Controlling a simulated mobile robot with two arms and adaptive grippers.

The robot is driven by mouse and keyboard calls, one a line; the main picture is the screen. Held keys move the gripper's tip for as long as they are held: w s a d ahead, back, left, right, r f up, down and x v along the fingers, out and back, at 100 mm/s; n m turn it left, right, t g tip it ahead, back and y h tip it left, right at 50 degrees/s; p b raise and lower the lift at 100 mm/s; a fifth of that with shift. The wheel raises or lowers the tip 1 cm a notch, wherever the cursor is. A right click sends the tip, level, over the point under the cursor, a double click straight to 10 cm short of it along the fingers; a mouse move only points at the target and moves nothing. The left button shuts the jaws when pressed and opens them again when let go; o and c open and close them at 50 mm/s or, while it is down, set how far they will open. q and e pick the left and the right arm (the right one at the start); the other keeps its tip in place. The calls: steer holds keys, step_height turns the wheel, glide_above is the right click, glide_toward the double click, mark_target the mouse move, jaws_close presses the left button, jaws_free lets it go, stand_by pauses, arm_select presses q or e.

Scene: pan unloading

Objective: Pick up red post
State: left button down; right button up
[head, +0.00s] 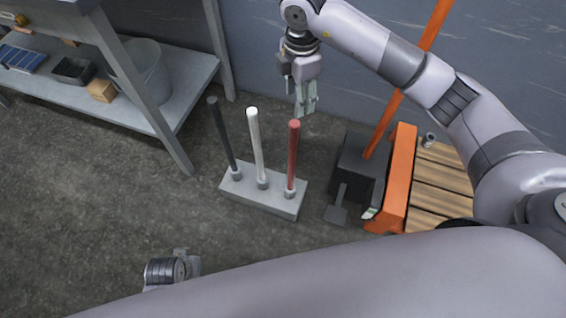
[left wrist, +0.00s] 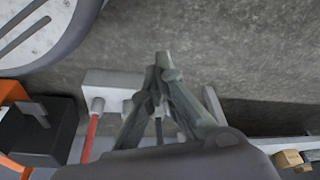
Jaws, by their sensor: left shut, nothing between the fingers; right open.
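The red post (head: 292,157) stands upright in the right end of a grey block (head: 246,203), with a white post (head: 257,148) and a black post (head: 222,138) to its left. My right gripper (head: 305,101) is open and empty, pointing down; in the picture its fingers sit just above the red post's top, with no contact visible. My left gripper (left wrist: 162,62) is shut and empty, its fingers covering part of the block (left wrist: 111,80) in the left wrist view. The red post (left wrist: 90,138) shows left of these fingers. In the head view only part of the left gripper shows.
An orange-and-black piece of equipment (head: 400,180) with an orange pole stands right of the block, beside a wooden pallet (head: 446,178). A metal shelf (head: 190,88) with a bucket (head: 147,72) is at the left. The floor left of the block is clear.

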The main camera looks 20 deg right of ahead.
mark_target(297, 124)
step_height(297, 124, down, 11)
steer(key=shift+d+f+b, duration=0.1)
steer(key=shift+b, duration=0.75)
steer(key=f, duration=0.2)
steer(key=f+b, duration=0.1)
steer(key=f, duration=0.2)
steer(key=shift+w+a, duration=0.15)
steer(key=shift+a, duration=0.05)
steer(key=shift+f, duration=0.45)
arm_select(q)
steer(key=w+v, duration=0.2)
steer(key=v, duration=0.9)
steer(key=shift+w+r+t, duration=0.4)
steer(key=shift+w+r, duration=0.1)
steer(key=shift+w, duration=0.05)
steer(key=shift+d, duration=0.1)
arm_select(e)
steer(key=shift+c, duration=0.5)
steer(key=shift+r, duration=0.1)
jaws_close()
